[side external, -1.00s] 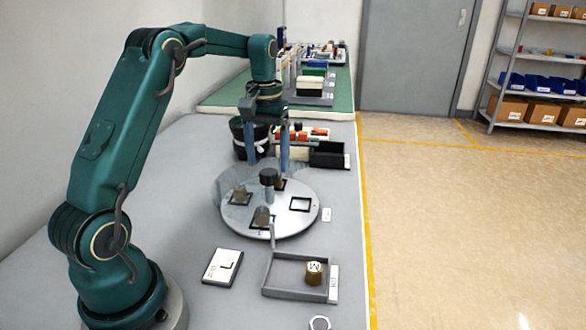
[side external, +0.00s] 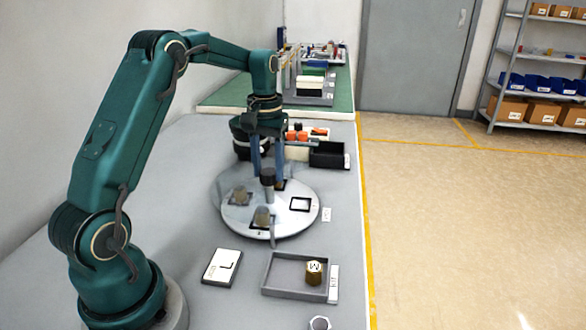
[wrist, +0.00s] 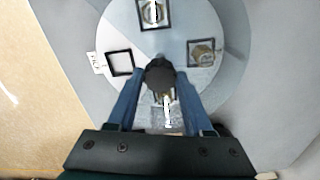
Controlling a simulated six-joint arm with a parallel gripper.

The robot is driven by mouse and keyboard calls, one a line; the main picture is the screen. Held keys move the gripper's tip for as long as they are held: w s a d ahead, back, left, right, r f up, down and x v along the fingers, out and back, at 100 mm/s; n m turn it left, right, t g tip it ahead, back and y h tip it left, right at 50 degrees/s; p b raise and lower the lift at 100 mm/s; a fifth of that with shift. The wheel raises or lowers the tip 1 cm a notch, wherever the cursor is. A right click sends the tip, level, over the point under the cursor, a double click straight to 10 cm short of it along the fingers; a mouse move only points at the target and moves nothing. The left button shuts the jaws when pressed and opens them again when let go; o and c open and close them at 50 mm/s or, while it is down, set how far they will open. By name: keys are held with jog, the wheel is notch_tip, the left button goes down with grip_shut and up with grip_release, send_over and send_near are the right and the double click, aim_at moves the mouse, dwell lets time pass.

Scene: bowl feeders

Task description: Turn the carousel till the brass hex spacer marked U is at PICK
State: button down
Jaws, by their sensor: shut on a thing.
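The carousel (side external: 290,225) is a pale round disc with square black-framed pockets and a dark centre knob (side external: 267,176). My gripper (side external: 268,178) points down and is shut on the knob, which sits between its fingers in the wrist view (wrist: 161,75). An empty pocket (wrist: 119,63) faces the PICK label (wrist: 97,62). Brass spacers sit in the other pockets: a near one (side external: 263,216), a left one (side external: 240,196) and a far one (side external: 281,185), partly hidden by my fingers. A clear cover lies over part of the disc. I cannot read which spacer bears U.
A grey tray (side external: 268,275) in front holds a brass spacer marked M (side external: 314,272). A card marked L (side external: 222,267) lies left of it, and a hex nut (side external: 320,323) at the front edge. Behind the carousel stand a dark bin (side external: 240,140) and open boxes (side external: 328,155).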

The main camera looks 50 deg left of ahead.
jog(key=shift+n, duration=4.6)
jog(key=shift+r+n, duration=0.1)
jog(key=shift+n, duration=4.3)
jog(key=shift+c, duration=1.5)
grip_release()
